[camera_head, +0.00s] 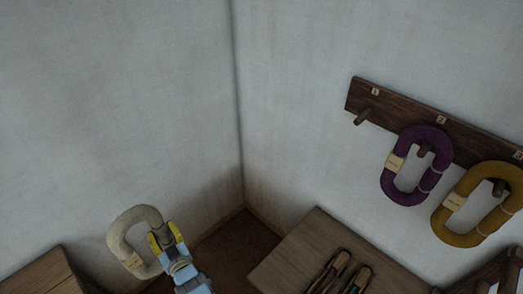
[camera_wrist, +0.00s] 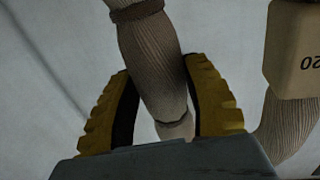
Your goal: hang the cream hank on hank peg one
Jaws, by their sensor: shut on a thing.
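The cream hank (camera_head: 119,236) is an oval loop with a pale tag, held up in the lower left of the head view. My gripper (camera_head: 162,242) is shut on one side of it. In the wrist view the yellow fingers of my gripper (camera_wrist: 163,110) flank a strand of the cream hank (camera_wrist: 151,55), and its tag shows at the upper right. Hank peg one (camera_head: 362,117) sticks out bare from the left end of the dark wall rail, below a small label. The hank is well to the left of the peg and lower in the picture.
The wooden rail (camera_head: 402,106) also carries a purple hank (camera_head: 440,160) on the middle peg and a mustard hank (camera_head: 456,238) on the right one. A wooden table (camera_head: 285,262) with dark shuttle-like items stands below. Another wooden surface (camera_head: 42,277) is at lower left.

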